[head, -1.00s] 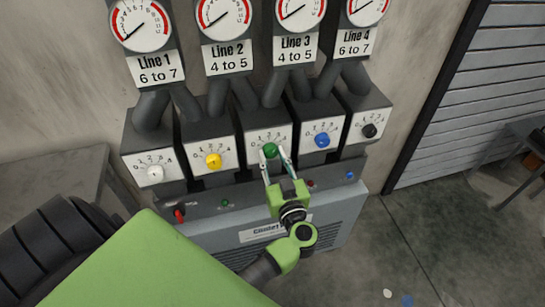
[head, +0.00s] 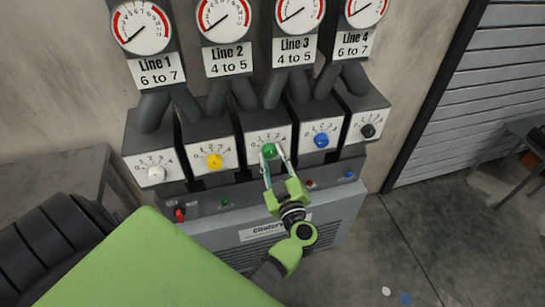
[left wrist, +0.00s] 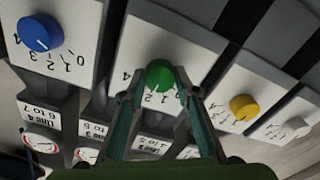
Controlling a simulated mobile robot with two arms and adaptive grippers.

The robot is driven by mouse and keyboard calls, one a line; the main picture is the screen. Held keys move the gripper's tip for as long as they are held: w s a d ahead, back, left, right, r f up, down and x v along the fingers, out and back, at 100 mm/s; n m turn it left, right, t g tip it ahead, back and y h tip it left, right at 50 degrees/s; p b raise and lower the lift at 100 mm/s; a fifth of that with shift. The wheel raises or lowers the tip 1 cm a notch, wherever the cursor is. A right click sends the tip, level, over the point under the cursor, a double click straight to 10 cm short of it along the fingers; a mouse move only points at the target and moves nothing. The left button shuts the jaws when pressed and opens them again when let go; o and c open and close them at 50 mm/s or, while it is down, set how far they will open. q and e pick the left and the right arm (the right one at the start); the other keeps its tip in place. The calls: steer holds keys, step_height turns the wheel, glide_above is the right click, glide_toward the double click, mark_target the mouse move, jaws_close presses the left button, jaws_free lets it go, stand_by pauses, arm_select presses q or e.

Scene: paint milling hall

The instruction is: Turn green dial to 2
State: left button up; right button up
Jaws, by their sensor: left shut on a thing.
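The green dial (head: 269,151) is a round knob on a white plate with numbers, the third in a row. It also shows in the left wrist view (left wrist: 159,75), where the picture is turned nearly upside down. My left gripper (head: 271,152) comes from below and is shut on the green dial, with one finger on each side of it. In the left wrist view, the fingers of my left gripper (left wrist: 161,92) reach the knob's edges. The fingers hide part of the scale, and I cannot read where the dial points. My right gripper is not in view.
White (head: 156,173), yellow (head: 214,162), blue (head: 321,140) and black (head: 368,131) dials flank it. Gauges with line labels stand above. Below is a grey cabinet (head: 335,215) with small buttons. A grey table (head: 60,175) stands at left. The floor at right is mostly open.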

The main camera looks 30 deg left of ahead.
arm_select(q)
steer(key=shift+n, duration=0.4)
